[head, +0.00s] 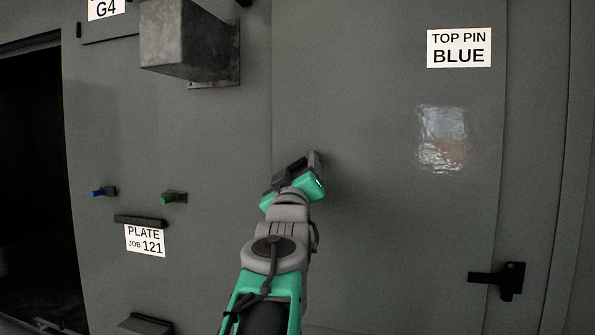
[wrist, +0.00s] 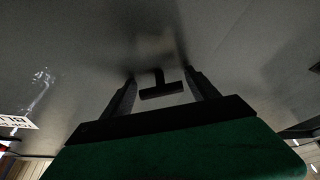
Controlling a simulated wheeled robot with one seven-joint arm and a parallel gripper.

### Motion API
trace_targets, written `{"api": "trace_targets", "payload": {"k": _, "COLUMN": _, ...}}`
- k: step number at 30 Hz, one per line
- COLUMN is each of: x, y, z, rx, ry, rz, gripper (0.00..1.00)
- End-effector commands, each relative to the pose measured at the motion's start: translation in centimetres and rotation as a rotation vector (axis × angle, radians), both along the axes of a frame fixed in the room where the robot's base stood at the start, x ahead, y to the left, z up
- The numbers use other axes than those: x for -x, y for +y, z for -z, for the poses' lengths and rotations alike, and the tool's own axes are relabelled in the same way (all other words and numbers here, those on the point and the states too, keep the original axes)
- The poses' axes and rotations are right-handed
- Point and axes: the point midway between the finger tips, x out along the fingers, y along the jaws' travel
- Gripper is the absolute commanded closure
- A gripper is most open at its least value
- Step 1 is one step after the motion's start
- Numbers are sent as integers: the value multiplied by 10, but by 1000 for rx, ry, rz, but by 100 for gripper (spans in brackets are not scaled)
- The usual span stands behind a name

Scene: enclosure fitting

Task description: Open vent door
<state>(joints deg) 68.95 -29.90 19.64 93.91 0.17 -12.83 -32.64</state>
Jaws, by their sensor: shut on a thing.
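A large grey door panel (head: 385,220) fills the middle right of the head view, with a seam down each side. No label in view names it as the vent door. My gripper (head: 307,162) is at the panel's left part, and its fingertips are partly hidden by its own body. In the wrist view, a black T-shaped handle (wrist: 160,90) sits between the two fingers of my gripper (wrist: 160,80), against the grey panel. My gripper is shut on this handle. I see no clear gap at the panel's seams.
A black latch (head: 508,281) is at the panel's lower right. A grey metal box (head: 183,38) juts out at upper left. A blue pin (head: 104,191), a green pin (head: 173,197) and a dark ledge (head: 141,221) stick out at left. A dark opening (head: 35,170) lies at far left.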

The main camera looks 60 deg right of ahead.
Motion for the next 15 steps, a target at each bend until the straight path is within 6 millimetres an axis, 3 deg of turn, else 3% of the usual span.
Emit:
{"api": "trace_targets", "payload": {"k": 6, "x": -1, "y": 1, "z": -2, "rx": 3, "ry": -2, "rz": -5, "gripper": 72}}
{"api": "trace_targets", "payload": {"k": 7, "x": -1, "y": 1, "z": -2, "rx": 3, "ry": -2, "rz": -5, "gripper": 31}}
{"api": "trace_targets", "payload": {"k": 15, "x": 0, "y": 0, "z": -1, "rx": 2, "ry": 0, "rz": -1, "gripper": 12}}
